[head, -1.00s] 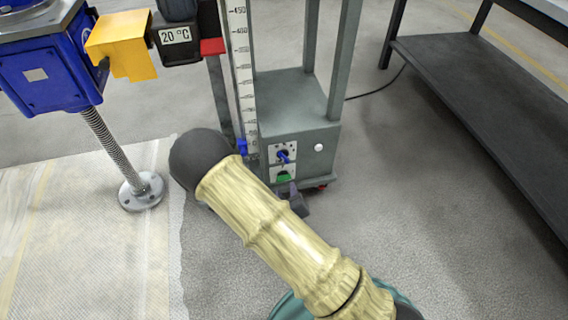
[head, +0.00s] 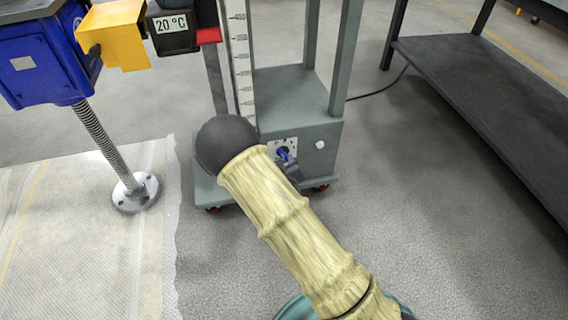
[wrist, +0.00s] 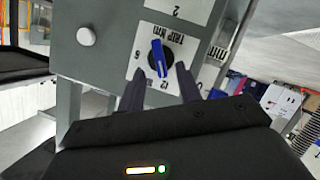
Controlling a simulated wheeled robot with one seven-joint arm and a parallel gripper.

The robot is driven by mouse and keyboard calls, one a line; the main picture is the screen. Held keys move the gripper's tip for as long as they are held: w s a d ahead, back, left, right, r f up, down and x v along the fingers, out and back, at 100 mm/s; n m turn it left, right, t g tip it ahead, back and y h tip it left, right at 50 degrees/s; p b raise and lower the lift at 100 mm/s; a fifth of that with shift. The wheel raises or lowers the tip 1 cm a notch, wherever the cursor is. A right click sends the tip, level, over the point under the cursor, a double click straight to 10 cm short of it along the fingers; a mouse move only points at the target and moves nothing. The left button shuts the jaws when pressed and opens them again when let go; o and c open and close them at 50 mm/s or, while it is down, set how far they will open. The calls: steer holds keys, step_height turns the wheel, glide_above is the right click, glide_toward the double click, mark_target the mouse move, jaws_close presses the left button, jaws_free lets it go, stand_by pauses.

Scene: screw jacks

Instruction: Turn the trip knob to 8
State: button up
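The trip knob (wrist: 158,58) is a blue bar on a round black dial, on a white plate marked "TRIP kNm" in the wrist view. Its bar runs nearly upright in the picture; I cannot tell which number it points at. A 6 is readable left of the dial; other marks are partly hidden. In the head view the knob (head: 284,153) is on the front of the grey cabinet (head: 300,100). My gripper (wrist: 160,78) is open, its two dark fingers apart and just below the knob in the wrist view. I cannot tell whether they touch it.
A white round button (wrist: 86,36) sits on the same face. A tall scale (head: 240,60) rises from the cabinet. A blue jack (head: 40,65) with a threaded screw stands left. A dark shelf (head: 490,100) stands right. Open floor lies between cabinet and shelf.

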mark_target(284, 156)
steer(key=shift+b+x, duration=0.5)
steer(key=shift+x, duration=1.2)
jaws_close()
